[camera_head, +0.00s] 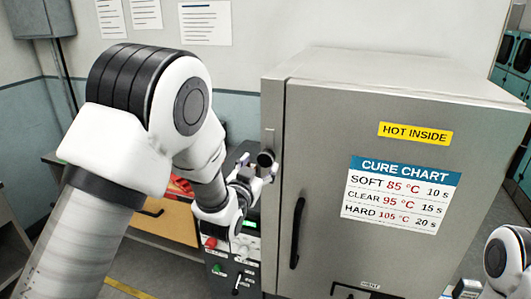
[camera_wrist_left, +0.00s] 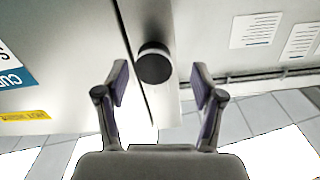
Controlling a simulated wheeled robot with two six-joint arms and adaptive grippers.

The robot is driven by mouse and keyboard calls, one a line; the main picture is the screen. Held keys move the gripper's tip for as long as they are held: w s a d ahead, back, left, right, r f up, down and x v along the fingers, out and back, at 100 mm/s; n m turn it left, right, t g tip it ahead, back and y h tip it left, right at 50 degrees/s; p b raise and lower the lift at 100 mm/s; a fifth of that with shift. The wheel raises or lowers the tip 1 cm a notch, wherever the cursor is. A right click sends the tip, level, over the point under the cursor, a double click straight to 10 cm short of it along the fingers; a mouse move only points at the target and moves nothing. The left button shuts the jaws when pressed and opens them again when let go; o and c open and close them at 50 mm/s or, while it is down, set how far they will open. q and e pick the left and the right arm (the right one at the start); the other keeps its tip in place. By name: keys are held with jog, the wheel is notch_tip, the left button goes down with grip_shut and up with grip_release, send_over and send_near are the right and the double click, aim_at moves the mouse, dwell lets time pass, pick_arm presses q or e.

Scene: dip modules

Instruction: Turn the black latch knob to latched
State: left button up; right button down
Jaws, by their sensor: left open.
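The black latch knob (camera_head: 266,158) sits on the narrow strip left of the grey oven door (camera_head: 345,130), near its upper left edge. In the left wrist view the round knob (camera_wrist_left: 154,64) lies ahead, between and just beyond the two fingertips. My left gripper (camera_head: 258,174) is open beside the knob, and it also shows in the left wrist view (camera_wrist_left: 160,85) with a clear gap between its fingers. It holds nothing, and no finger visibly touches the knob. Part of my right gripper (camera_head: 467,289) shows at the bottom right edge, mostly cut off.
A black vertical door handle (camera_head: 297,233) stands below and right of the knob. A control panel with a red button (camera_head: 211,243) and a green button (camera_head: 217,267) is below my left gripper. A wooden-fronted bench (camera_head: 165,215) with red items is behind my arm.

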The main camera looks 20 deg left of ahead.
aim_at(264, 161)
pick_arm(q)
jog(key=w, duration=0.2)
jog(key=w+d+p, duration=0.1)
jog(key=w, duration=0.1)
jog(key=shift+d, duration=0.2)
jog(key=shift+s+a, duration=0.25)
jog(key=shift+a, duration=0.2)
jog(key=shift+c, duration=1)
jog(key=shift+w+d, duration=0.1)
jog(key=shift+d, duration=0.1)
grip_shut()
